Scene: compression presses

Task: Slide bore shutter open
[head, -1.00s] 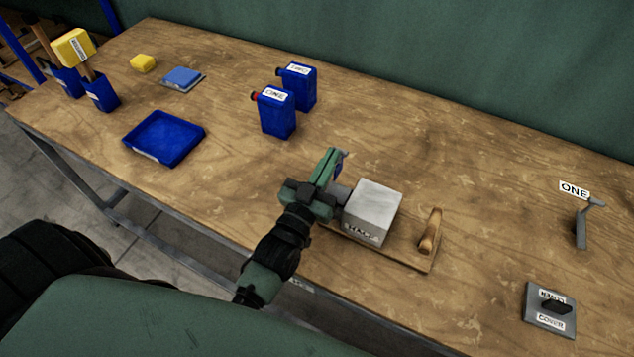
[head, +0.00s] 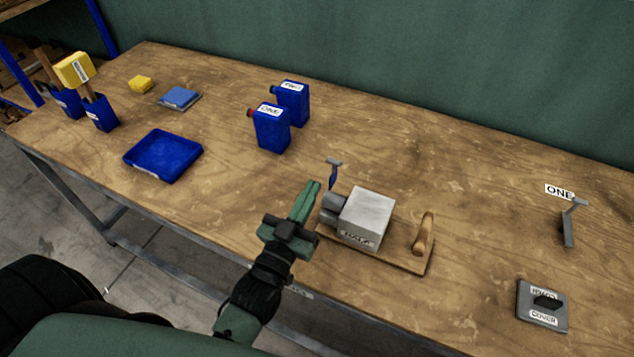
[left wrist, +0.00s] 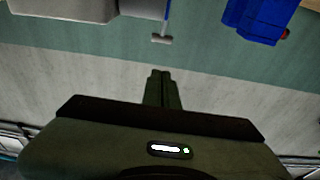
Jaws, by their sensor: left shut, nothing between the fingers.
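The press is a pale grey block (head: 366,219) with a short grey cylinder (head: 334,206) on its left side, fixed on a wooden base (head: 408,262). A small grey T-shaped tab on a blue stem, which looks like the bore shutter handle (head: 333,169), stands just behind the cylinder. It also shows in the left wrist view (left wrist: 162,39). My left gripper (head: 313,187) is shut and empty, just left of the cylinder and apart from the tab. Its closed fingers show in the left wrist view (left wrist: 160,76). The bore opening is hidden.
Two blue cans (head: 271,128) (head: 291,101) stand behind the press. A blue tray (head: 163,157) lies at left. A wooden lever (head: 424,233) stands right of the block. A grey cover plate (head: 543,305) and a grey bracket (head: 569,228) are at far right.

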